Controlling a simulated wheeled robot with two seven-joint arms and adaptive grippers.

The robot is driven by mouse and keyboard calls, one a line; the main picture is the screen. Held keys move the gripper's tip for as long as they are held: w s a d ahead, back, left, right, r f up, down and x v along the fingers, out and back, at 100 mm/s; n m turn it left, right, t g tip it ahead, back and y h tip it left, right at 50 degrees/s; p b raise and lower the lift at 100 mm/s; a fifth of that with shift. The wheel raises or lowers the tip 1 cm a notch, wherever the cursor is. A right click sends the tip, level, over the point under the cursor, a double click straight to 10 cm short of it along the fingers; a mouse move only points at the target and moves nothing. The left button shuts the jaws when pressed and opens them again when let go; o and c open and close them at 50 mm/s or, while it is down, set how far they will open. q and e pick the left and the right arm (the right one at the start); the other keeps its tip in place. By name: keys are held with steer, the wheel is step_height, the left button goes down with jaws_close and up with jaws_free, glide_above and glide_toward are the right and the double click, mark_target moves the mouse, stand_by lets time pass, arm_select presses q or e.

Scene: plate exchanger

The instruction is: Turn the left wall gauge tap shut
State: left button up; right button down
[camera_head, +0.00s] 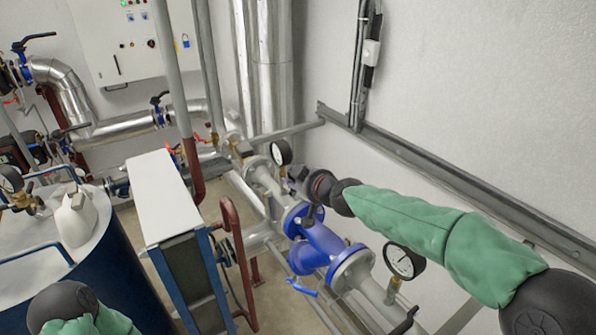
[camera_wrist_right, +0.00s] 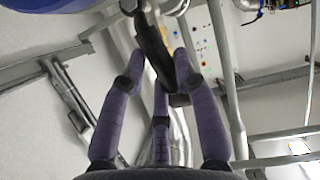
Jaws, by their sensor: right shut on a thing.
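The left wall gauge (camera_head: 281,152) is a round, dark-rimmed dial on a pipe near the middle of the head view. My right gripper (camera_head: 299,178) is just right of and below it, its fingers dark and small there. In the right wrist view my right gripper (camera_wrist_right: 160,80) is shut on a black tap lever (camera_wrist_right: 152,48), which runs slantwise between the fingers from a silver nut at the top. The tap's body is mostly hidden in the head view. My left arm shows at the lower left of the head view; its gripper is out of frame.
A second wall gauge (camera_head: 404,262) stands right of a blue valve body (camera_head: 318,245), below my right forearm. A white-topped plate exchanger (camera_head: 160,195) stands to the left. A grey rail (camera_head: 450,180) runs along the wall close behind my right arm.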

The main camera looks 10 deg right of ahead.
steer(key=shift+s+a+f+n+t+h+p, duration=0.15)
steer(key=shift+a+n+h+p, duration=0.2)
steer(key=shift+p, duration=1.05)
steer(key=shift+s+a+r+n+t+h+p, duration=0.1)
steer(key=shift+a+n+p, duration=0.3)
steer(key=shift+p, duration=0.95)
steer(key=shift+s+a+f+n+t+h+p, duration=0.15)
steer(key=shift+a+n+h+p, duration=0.25)
steer(key=shift+p, duration=1)
steer(key=shift+s+a+f+n+p, duration=0.15)
steer(key=shift+a+f+n+p, duration=0.15)
steer(key=shift+n+p, duration=0.6)
steer(key=shift+m+t+h+p, duration=0.25)
steer(key=shift+t+p, duration=0.05)
steer(key=c, duration=0.9)
jaws_free()
steer(key=v, duration=1.2)
